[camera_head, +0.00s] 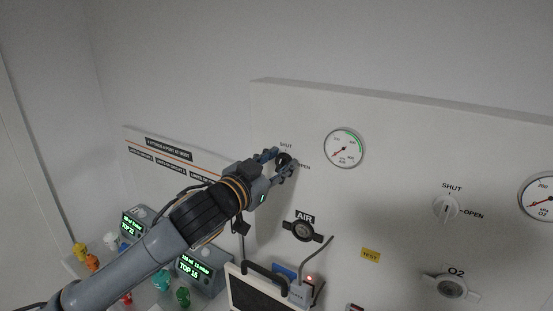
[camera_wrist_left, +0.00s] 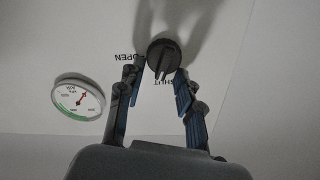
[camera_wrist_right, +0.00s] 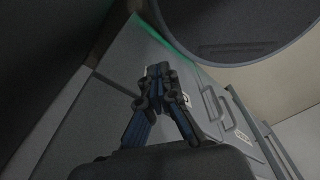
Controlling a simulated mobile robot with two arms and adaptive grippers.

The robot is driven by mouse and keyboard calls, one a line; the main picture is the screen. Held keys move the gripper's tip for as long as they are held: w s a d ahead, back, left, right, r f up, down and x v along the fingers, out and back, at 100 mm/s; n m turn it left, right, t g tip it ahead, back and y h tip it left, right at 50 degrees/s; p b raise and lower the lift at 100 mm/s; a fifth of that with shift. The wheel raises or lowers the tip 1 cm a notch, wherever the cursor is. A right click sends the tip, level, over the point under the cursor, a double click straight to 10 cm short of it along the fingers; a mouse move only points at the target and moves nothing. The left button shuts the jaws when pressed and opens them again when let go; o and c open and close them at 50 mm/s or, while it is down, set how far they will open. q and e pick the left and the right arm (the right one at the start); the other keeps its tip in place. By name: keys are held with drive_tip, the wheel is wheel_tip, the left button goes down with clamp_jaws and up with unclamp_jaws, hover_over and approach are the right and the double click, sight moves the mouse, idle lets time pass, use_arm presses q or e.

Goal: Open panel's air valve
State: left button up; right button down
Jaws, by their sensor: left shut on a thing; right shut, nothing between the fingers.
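The panel's air valve is a black round knob (camera_head: 283,158) on the white wall panel (camera_head: 380,115), between the printed words SHUT above and OPEN at right. It also shows in the left wrist view (camera_wrist_left: 164,56), where its ridge seems to line up with SHUT. My left gripper (camera_head: 279,161) is shut on this knob, one finger on each side, and partly hides it in the head view. The air gauge (camera_head: 344,148) is right of the knob, its red needle at lower left. My right gripper (camera_wrist_right: 158,72) is shut and empty, seen only in its wrist view.
The AIR outlet (camera_head: 302,231) is below the air valve. Ventilator units (camera_head: 203,270) and coloured items stand at lower left. My right gripper is near a grey cabinet front (camera_wrist_right: 150,65).

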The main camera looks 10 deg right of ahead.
use_arm(q)
drive_tip(key=m, duration=0.2)
drive_tip(key=m+p, duration=0.1)
drive_tip(key=shift+s+d+m, duration=0.15)
drive_tip(key=shift+m, duration=0.25)
drive_tip(key=m, duration=0.3)
drive_tip(key=shift+s+d+f+m+p, duration=0.15)
drive_tip(key=shift+f+m+p, duration=0.1)
drive_tip(key=shift+m+p, duration=0.05)
drive_tip(key=shift+s+d+f+m+p, duration=0.1)
drive_tip(key=shift+f+m+p, duration=0.1)
drive_tip(key=shift+m, duration=0.9)
drive_tip(key=shift+w+a+f+m+p, duration=0.1)
drive_tip(key=shift+m+p, duration=0.15)
drive_tip(key=shift+m, duration=0.85)
drive_tip(key=shift+s+d+f+m+p, duration=0.1)
drive_tip(key=shift+f+m+p, duration=0.1)
drive_tip(key=shift+m, duration=0.9)
drive_tip(key=o, duration=1.1)
drive_tip(key=shift+o, duration=0.2)
